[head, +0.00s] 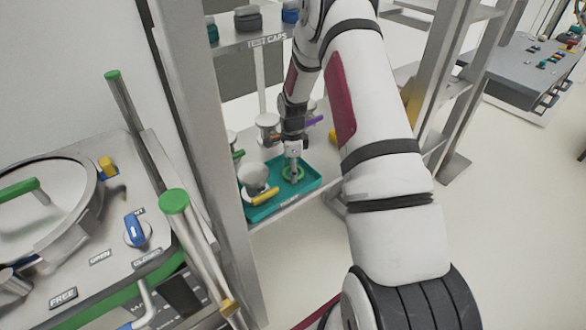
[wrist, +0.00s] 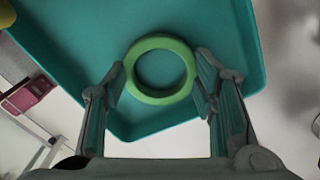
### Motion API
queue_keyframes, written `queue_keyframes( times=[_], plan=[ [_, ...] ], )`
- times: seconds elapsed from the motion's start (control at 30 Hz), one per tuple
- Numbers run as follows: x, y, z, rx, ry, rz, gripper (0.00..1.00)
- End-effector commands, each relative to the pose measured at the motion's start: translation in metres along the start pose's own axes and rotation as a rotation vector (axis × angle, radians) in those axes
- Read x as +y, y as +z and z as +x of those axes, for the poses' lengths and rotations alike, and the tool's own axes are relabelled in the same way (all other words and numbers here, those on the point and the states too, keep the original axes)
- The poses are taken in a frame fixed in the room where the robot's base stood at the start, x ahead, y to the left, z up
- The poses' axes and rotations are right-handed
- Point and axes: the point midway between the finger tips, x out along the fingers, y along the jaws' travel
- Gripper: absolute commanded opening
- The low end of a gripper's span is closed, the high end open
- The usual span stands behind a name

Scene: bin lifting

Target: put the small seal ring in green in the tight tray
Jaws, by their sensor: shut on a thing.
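The green seal ring (head: 299,175) is between the fingertips of my gripper (head: 292,158) at the teal tray (head: 262,212) on the shelf. In the wrist view the green ring (wrist: 160,97) lies flat to the camera, with one finger of my gripper (wrist: 160,76) against each side. My gripper is shut on it. The teal tray (wrist: 75,45) fills the background behind the ring. I cannot tell whether the ring touches the tray floor. The tray's front label is too small to read surely.
A white and silver part with a yellow handle (head: 264,196) is at the tray's left. Other handled parts, one purple (head: 314,121), stand behind. A shelf upright (head: 205,130) is close on the left; an upper shelf (head: 255,42) with dark caps is above. A control panel (head: 95,250) is at left.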

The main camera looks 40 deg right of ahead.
Motion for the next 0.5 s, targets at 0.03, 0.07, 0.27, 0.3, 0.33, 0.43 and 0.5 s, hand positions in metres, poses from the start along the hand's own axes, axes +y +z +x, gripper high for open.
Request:
queue_keyframes(
  times=[0.03, 0.07, 0.27, 0.3, 0.33, 0.43, 0.5],
  plan=[
    [-0.0005, 0.0001, 0.0000, 0.000, -0.001, 0.000, 0.33],
    [-0.0006, 0.0001, -0.0001, 0.000, -0.001, 0.000, 0.33],
    [-0.0006, 0.0002, 0.0011, 0.000, -0.001, 0.000, 0.33],
    [-0.0007, 0.0004, 0.0024, 0.000, -0.001, 0.000, 0.33],
    [-0.0008, 0.0004, 0.0033, 0.000, -0.001, 0.000, 0.33],
    [-0.0005, 0.0002, 0.0027, 0.000, -0.001, 0.000, 0.72],
    [-0.0005, 0.0001, 0.0026, 0.000, -0.001, 0.000, 0.72]
  ],
)
